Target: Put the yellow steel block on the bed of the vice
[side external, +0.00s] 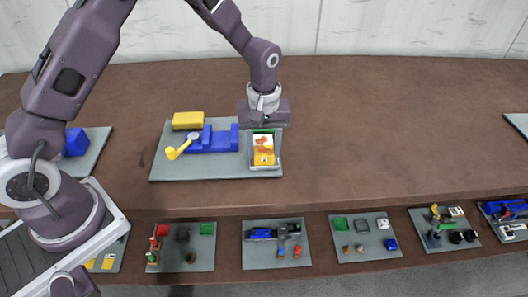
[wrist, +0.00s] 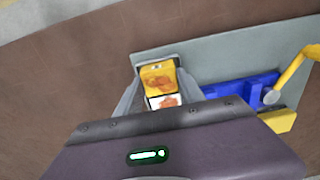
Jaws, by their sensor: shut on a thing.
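My gripper (side external: 264,140) points down at the right end of the grey board. It is shut on a yellow-and-white block with orange-brown patches (side external: 263,151); this block also shows between the fingers in the wrist view (wrist: 159,80). I cannot tell whether it touches the board. The blue vice (side external: 212,144) lies left of my gripper, with a yellow crank handle (side external: 174,152) at its left end. A plain yellow block (side external: 188,119) sits behind the vice, apart from my gripper. In the wrist view that plain block (wrist: 282,120) is partly hidden by my gripper body.
The grey board (side external: 170,172) has bare room in front of the vice. Another board with a blue block (side external: 76,142) is at the left. Several small boards with parts, such as one with a green block (side external: 207,229), line the front.

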